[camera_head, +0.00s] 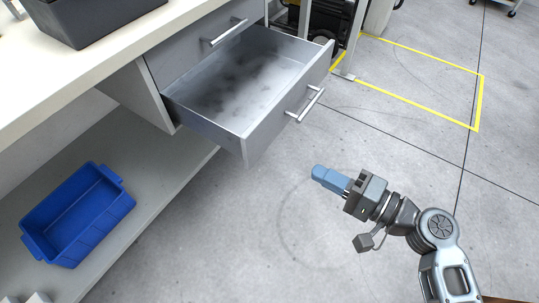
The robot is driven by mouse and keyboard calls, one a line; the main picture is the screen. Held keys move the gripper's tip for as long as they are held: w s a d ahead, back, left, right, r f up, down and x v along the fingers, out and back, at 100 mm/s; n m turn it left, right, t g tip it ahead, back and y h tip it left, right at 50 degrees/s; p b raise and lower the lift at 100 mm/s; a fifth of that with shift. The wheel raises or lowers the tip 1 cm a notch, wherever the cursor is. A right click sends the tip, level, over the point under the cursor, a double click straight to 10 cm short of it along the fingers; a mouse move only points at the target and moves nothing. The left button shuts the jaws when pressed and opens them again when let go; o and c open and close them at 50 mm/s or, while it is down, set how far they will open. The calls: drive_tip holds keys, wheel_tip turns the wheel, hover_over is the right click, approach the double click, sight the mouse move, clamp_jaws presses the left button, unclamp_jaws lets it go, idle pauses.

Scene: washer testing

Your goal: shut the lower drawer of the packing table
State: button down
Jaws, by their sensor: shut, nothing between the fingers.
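The lower drawer (205,127) of the packing table stands pulled well out, and its grey metal inside looks empty. Its front panel faces right and carries a bar handle (306,104). The upper drawer (193,58) above it is shut, with its own bar handle. My gripper (317,173) has blue fingertips, is shut and empty, and points left. It is to the right of and nearer than the drawer front, apart from it, with bare floor showing between them.
The white tabletop (110,52) carries a dark grey bin (95,15). A blue bin (80,215) sits on the lower shelf (165,185). A black machine (328,22) and a post stand behind the drawer. Yellow lines (425,112) mark the floor at right. The floor around my gripper is clear.

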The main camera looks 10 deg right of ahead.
drive_tip(key=w+y, duration=0.1)
drive_tip(key=b, duration=0.2)
approach(251, 134)
drive_tip(key=x, duration=0.7)
drive_tip(key=shift+s, duration=0.1)
drive_tip(key=b+x, duration=0.6)
drive_tip(key=x, duration=1.7)
drive_tip(key=shift+r+b, duration=0.3)
drive_tip(key=shift+b, duration=0.1)
